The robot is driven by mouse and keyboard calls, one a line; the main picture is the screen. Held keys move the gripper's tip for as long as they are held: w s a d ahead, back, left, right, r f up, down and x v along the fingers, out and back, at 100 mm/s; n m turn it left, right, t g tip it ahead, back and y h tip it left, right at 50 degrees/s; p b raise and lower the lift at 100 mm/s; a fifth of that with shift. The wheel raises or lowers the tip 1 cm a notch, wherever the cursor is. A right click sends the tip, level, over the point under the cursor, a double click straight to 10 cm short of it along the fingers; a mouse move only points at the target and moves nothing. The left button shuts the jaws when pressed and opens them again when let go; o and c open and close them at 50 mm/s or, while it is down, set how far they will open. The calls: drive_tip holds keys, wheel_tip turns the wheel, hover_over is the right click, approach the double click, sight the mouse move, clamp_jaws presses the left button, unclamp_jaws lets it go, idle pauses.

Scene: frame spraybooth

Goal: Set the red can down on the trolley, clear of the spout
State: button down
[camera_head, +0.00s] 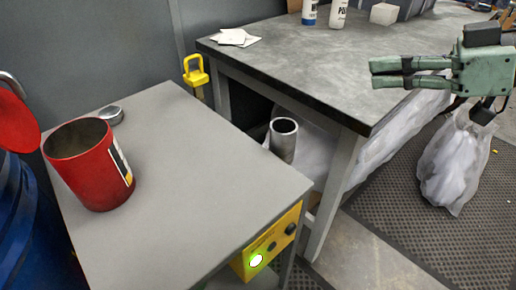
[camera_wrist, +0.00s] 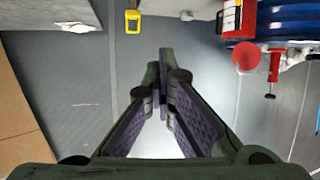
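The red can (camera_head: 91,168) stands upright, open-topped, on the grey trolley top (camera_head: 187,200) near its left edge in the head view. A red can with a white label also shows at the top right of the wrist view (camera_wrist: 232,17). A red disc (camera_head: 15,119) on a metal bent piece sits left of the can, beside a blue drum (camera_head: 16,215). I cannot tell for sure which part is the spout. My gripper (camera_head: 373,74) is far right of the can, above the workbench, empty.
A small metal lid (camera_head: 110,115) lies behind the can. A metal tube (camera_head: 284,140) stands by the trolley's right edge. The workbench (camera_head: 300,65) carries papers, bottles and a white block. A clear bag (camera_head: 450,165) is below my gripper. The trolley's middle and front are bare.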

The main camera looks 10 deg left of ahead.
drive_tip(key=s+a+f+n+g+b, duration=0.2)
drive_tip(key=s+a, duration=0.3)
drive_tip(key=a, duration=0.3)
drive_tip(key=s+a+f+n+g+b, duration=0.2)
drive_tip(key=s+a, duration=0.4)
drive_tip(key=a, duration=0.3)
drive_tip(key=s+a+f+n+g+b, duration=0.3)
drive_tip(key=s+a+g+b, duration=0.2)
drive_tip(key=a, duration=0.3)
drive_tip(key=shift+s+a+n+b, duration=0.15)
drive_tip(key=shift+s+n+b, duration=0.15)
drive_tip(key=shift+s, duration=0.4)
